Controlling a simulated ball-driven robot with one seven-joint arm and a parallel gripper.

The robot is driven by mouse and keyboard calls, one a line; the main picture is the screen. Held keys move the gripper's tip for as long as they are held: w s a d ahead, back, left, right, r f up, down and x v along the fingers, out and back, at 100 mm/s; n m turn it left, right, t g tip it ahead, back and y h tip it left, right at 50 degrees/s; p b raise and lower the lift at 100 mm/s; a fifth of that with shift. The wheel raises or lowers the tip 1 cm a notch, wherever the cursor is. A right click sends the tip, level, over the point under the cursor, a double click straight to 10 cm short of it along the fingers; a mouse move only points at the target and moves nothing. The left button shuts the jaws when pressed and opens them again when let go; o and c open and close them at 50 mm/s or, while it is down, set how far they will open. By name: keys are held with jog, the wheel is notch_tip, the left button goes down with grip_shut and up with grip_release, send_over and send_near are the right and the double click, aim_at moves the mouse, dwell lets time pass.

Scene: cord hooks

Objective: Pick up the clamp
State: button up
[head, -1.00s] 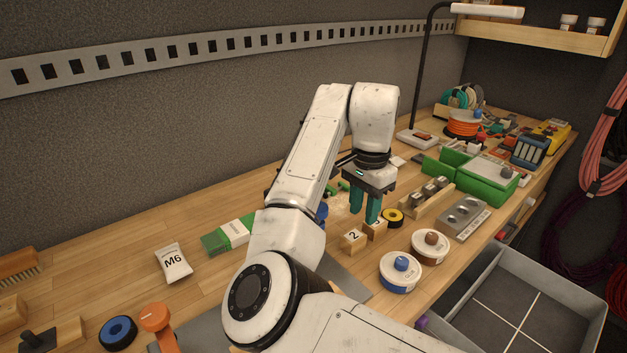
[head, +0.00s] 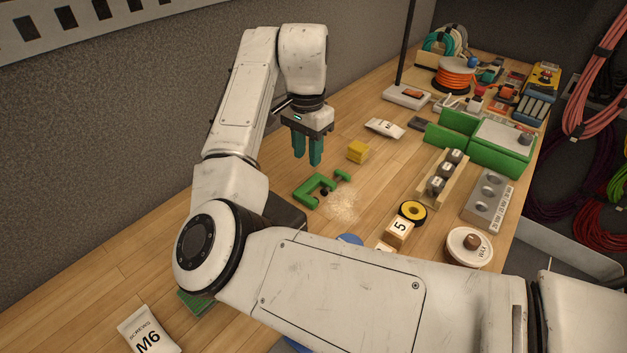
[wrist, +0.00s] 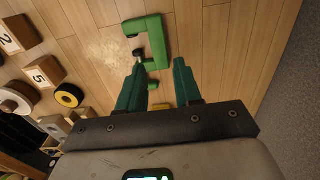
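The clamp is a green C-shaped tool (head: 314,190) lying flat on the wooden bench, with a dark screw pad and a green handle end. It also shows in the wrist view (wrist: 157,42), just beyond my fingertips. My gripper (head: 307,162) hangs above the bench, slightly behind the clamp in the head view, with its two teal fingers pointing down. In the wrist view the fingers (wrist: 157,72) are apart with nothing held between them. Part of the clamp's handle end is seen between and beside the fingers there.
A yellow block (head: 358,152) stands close to the right of my gripper. A white packet (head: 385,128) lies behind it. A numbered wooden block (head: 399,232), a yellow-and-black tape roll (head: 413,212) and a wooden rack (head: 440,182) are to the right. Bare bench lies left of the clamp.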

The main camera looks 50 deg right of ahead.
aim_at(308, 184)
notch_tip(308, 184, down, 3)
jog(key=shift+f, duration=0.1)
jog(key=shift+s+a+f+p, duration=0.1)
jog(key=shift+f+p, duration=0.2)
jog(key=shift+f, duration=1.05)
jog(key=shift+s+f+p, duration=0.1)
jog(key=shift+f+p, duration=0.15)
jog(key=shift+f, duration=1.1)
grip_shut()
